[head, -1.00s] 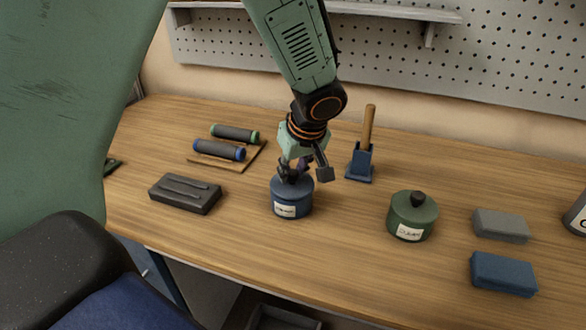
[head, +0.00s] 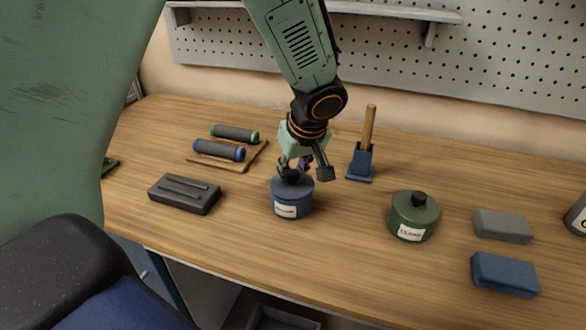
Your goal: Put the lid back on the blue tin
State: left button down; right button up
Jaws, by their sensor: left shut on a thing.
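The blue tin (head: 291,208) stands upright on the wooden bench, with a pale label on its front. Its blue lid (head: 303,185) sits at the top of the tin and looks level. My left gripper (head: 293,174) comes down from above and is shut on the lid at its dark knob. The gripper's fingers hide most of the knob. I cannot tell whether the lid is fully seated. My right gripper is not in view.
A green tin (head: 414,216) with a dark knob stands to the right. A wooden-handled tool in a blue holder (head: 360,163) is behind. Grey (head: 502,225) and blue blocks (head: 505,274) lie right.

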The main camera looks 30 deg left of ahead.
pick_arm(q)
jog(key=shift+s+r+b, duration=0.1)
jog(key=shift+b, duration=0.25)
dwell(0.7)
jog(key=shift+f+b, duration=0.25)
jog(key=shift+b, duration=0.45)
dwell(0.9)
jog(key=c, duration=1)
grip_release()
jog(key=o, duration=0.5)
jog(key=shift+r, duration=0.15)
